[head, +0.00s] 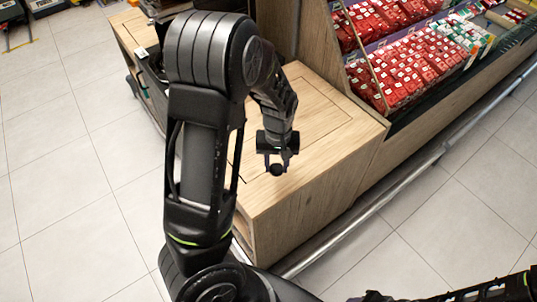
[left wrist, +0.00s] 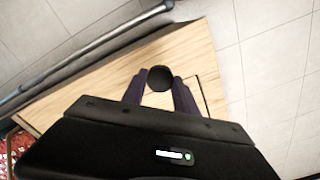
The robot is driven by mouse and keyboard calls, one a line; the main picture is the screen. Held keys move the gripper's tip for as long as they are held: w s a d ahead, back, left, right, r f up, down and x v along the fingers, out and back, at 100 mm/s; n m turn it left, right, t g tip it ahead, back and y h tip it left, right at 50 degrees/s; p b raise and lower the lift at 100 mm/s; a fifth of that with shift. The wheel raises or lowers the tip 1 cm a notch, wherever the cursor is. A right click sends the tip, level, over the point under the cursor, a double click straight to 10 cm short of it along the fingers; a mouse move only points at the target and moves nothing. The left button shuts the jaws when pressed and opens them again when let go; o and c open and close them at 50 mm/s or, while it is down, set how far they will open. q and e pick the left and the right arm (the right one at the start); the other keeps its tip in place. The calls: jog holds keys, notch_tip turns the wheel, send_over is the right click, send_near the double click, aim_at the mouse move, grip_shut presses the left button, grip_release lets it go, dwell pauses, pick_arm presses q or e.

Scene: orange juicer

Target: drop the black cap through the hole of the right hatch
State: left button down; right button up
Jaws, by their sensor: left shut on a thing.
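My left gripper (head: 277,163) is shut on the black cap (head: 277,170), a small dark round piece, and holds it above the near part of the wooden counter top. In the left wrist view the cap (left wrist: 160,78) sits between the two fingertips. A wooden hatch panel (head: 312,115), outlined by thin dark lines, lies in the counter top behind the gripper. Part of a hatch outline also shows in the left wrist view (left wrist: 205,90). I cannot make out a hole; my arm and gripper cover part of the top. Only dark parts of my right arm show at the bottom right.
The wooden counter (head: 275,215) has a metal rail (head: 350,220) along its foot. Shelves of red packets (head: 410,65) stand at the upper right. A dark container (head: 152,75) is partly hidden behind my left arm. The tiled floor (head: 75,170) is clear at the left.

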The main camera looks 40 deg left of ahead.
pick_arm(q)
jog(key=w+d+f+m, duration=0.1)
jog(key=w+d+m, duration=0.2)
jog(key=d, duration=0.3)
jog(key=w+d+f+m, duration=0.2)
jog(key=w+d+m, duration=0.1)
jog(key=d, duration=0.3)
jog(key=shift+w+d+m, duration=0.15)
jog(key=shift+d+m, duration=0.15)
jog(key=shift+m, duration=0.3)
